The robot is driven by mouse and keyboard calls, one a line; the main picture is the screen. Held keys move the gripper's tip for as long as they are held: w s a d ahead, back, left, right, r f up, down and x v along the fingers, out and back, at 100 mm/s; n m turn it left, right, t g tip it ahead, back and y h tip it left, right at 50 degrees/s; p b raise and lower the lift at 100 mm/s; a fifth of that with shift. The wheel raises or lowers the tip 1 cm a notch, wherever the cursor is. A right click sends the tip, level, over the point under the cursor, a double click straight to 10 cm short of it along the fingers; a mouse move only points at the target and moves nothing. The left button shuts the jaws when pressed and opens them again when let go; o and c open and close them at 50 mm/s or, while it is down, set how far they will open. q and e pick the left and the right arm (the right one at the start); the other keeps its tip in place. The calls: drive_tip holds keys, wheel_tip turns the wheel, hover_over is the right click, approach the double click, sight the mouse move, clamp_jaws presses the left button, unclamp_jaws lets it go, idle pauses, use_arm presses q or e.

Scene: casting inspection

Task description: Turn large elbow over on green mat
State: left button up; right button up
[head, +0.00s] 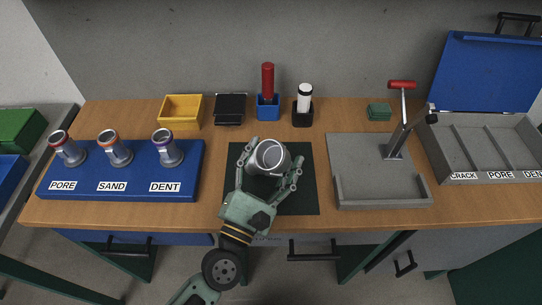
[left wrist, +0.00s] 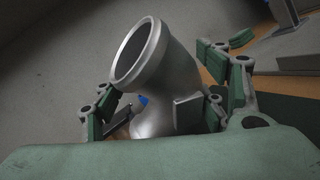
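The large grey metal elbow (head: 270,158) sits on the dark green mat (head: 303,198) at the middle of the bench. Its round open mouth faces up in the head view. In the left wrist view the elbow (left wrist: 165,85) stands between my fingers, mouth tilted to the upper left. My left gripper (head: 272,164) is open around the elbow, one finger on each side. In the left wrist view a gap shows at the left finger; the right finger is close to the elbow, and contact there is unclear. The elbow's underside is hidden. My right gripper is not in view.
A blue rack (head: 120,168) with several smaller elbows labelled PORE, SAND and DENT stands left. A yellow bin (head: 181,111), black tray, red-handled tool (head: 268,80) and white bottle (head: 305,95) line the back. A grey fixture (head: 380,190) and labelled case (head: 480,145) stand right.

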use_arm(q)
drive_tip(key=shift+o, duration=0.2)
drive_tip(key=shift+r, duration=0.1)
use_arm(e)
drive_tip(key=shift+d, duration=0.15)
use_arm(q)
drive_tip(key=shift+f, duration=0.2)
drive_tip(key=shift+s+a, duration=0.1)
drive_tip(key=shift+s, duration=0.1)
drive_tip(key=v, duration=0.7)
drive_tip(key=shift+f, duration=0.1)
drive_tip(key=shift+s+a, duration=0.15)
drive_tip(key=shift+s, duration=0.2)
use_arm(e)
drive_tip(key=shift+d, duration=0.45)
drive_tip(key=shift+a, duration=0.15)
use_arm(q)
drive_tip(key=shift+r, duration=0.3)
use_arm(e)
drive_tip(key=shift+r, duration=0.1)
